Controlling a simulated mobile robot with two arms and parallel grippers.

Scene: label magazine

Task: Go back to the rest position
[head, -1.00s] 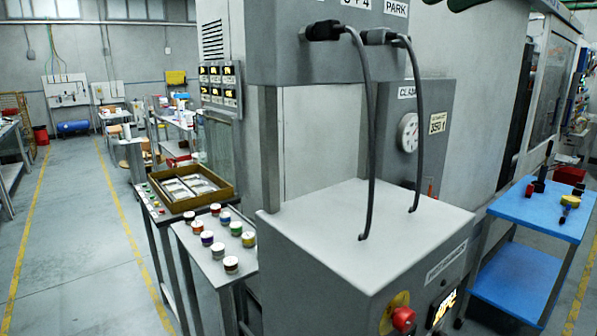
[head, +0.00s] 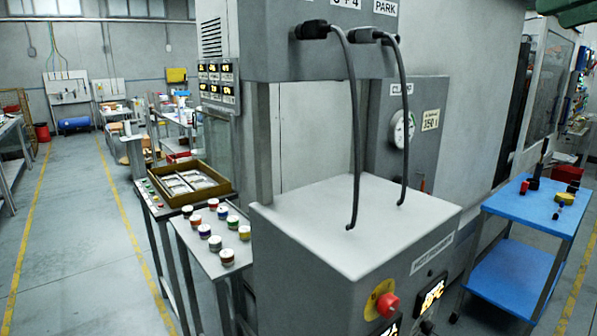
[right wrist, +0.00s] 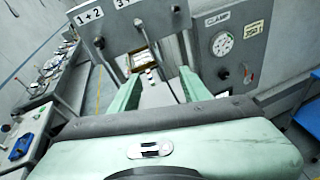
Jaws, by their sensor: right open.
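My right gripper (right wrist: 160,78) shows in the right wrist view with its two green fingers spread apart. Nothing is between the fingertips. Behind them stands the grey machine with its labels and clamp gauge. In the head view, only a green piece of my right arm shows at the top right corner. My left gripper is in neither view.
The grey machine (head: 340,225) with two hanging black cables (head: 356,130) fills the middle. A red knob (head: 388,304) juts from its front. A blue cart (head: 525,210) stands right. A bench with several coloured jars (head: 208,232) and a brown tray (head: 217,187) stand left. The left floor is clear.

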